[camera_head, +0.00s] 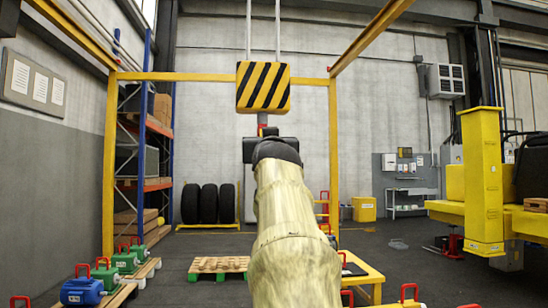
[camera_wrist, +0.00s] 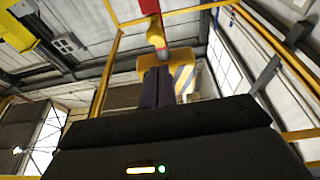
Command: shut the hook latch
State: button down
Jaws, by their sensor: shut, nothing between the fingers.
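The hook block (camera_head: 263,87), yellow with black diagonal stripes, hangs from two lines in the upper middle of the head view. A grey piece (camera_head: 262,118) and a bit of red show just under it; my arm hides what is below. In the wrist view my gripper (camera_wrist: 157,72) is shut and empty, its two dark fingers side by side, pointing up toward the yellow block (camera_wrist: 183,62).
A yellow gantry frame (camera_head: 110,170) surrounds the hook area. A pallet (camera_head: 218,265) lies on the floor left of my arm, with tyres (camera_head: 208,203) behind. Blue and green units (camera_head: 82,291) with red handles stand at lower left. A yellow machine (camera_head: 482,180) stands at right.

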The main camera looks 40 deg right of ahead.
jog(key=f+b+v, duration=0.2)
jog(key=v, duration=0.6)
jog(key=shift+w+d, duration=0.2)
jog(key=shift+w, duration=0.15)
jog(key=w+a+f+n+g+y, duration=0.1)
jog(key=w+a+f+g+y, duration=0.2)
jog(key=f, duration=0.8)
jog(key=w+a+f+n+y, duration=0.1)
jog(key=w+a+f+y, duration=0.3)
jog(key=f, duration=0.8)
jog(key=w+a+f+n+g+y, duration=0.2)
jog(key=w+a+f, duration=0.3)
jog(key=f, duration=0.6)
jog(key=s+a+f+n+g+y, duration=0.15)
jog(key=a+f, duration=0.25)
jog(key=f, duration=0.5)
jog(key=s+a+f+g+y, duration=0.25)
jog(key=a+f, duration=0.25)
jog(key=f, duration=0.4)
jog(key=s+a+f+n+g, duration=0.2)
jog(key=s+a+f+g, duration=0.45)
jog(key=s+f, duration=0.7)
notch_tip(320, 180, up, 30)
jog(key=t+p, duration=0.1)
jog(key=p, duration=2.8)
jog(key=shift+a+p, duration=0.35)
jog(key=shift+a, duration=0.15)
